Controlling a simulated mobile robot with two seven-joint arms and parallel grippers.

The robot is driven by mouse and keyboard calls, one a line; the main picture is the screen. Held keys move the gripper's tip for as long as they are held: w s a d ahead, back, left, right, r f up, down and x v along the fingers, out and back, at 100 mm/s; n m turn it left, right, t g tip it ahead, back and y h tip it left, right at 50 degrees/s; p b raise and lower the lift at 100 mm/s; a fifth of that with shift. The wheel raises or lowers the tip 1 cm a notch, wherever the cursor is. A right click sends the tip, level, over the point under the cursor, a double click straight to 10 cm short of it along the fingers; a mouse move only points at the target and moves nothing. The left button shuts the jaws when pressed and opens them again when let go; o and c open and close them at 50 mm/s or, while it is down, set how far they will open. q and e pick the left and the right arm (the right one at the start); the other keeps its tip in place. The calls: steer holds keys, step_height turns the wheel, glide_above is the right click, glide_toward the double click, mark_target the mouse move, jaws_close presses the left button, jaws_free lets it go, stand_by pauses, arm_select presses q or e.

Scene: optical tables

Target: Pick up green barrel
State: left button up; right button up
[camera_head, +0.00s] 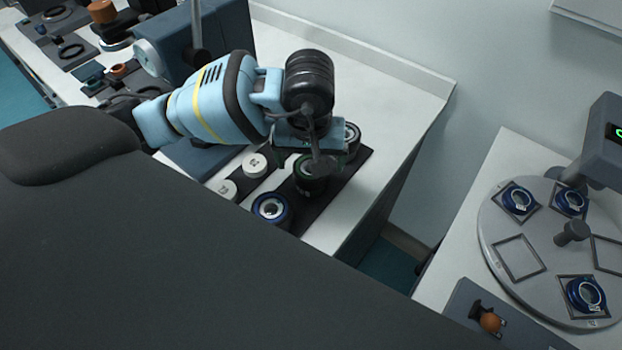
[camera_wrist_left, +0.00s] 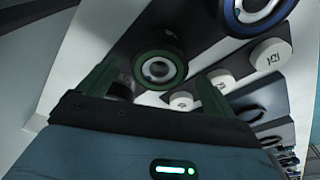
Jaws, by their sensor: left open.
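The green barrel (camera_head: 311,180), dark with a green ring around its top, stands on a dark strip on the white table, partly covered by my left gripper in the head view. My left gripper (camera_head: 322,160) is above it and open. In the left wrist view the green barrel (camera_wrist_left: 160,66) shows between the two fingers of my left gripper (camera_wrist_left: 155,72). The fingers appear apart from it; I cannot tell how far they reach down beside it. My right gripper is not in view.
A blue-ringed barrel (camera_head: 271,208) stands in front of the green one, and another dark barrel (camera_head: 352,136) behind it. White round caps (camera_head: 254,164) lie to the left. A separate table at right holds a round grey disc (camera_head: 540,225) with blue-ringed parts.

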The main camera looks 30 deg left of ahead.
mark_target(310, 194)
arm_select(q)
steer(key=f, duration=0.4)
steer(key=shift+w+f, duration=0.25)
steer(key=c, duration=1.1)
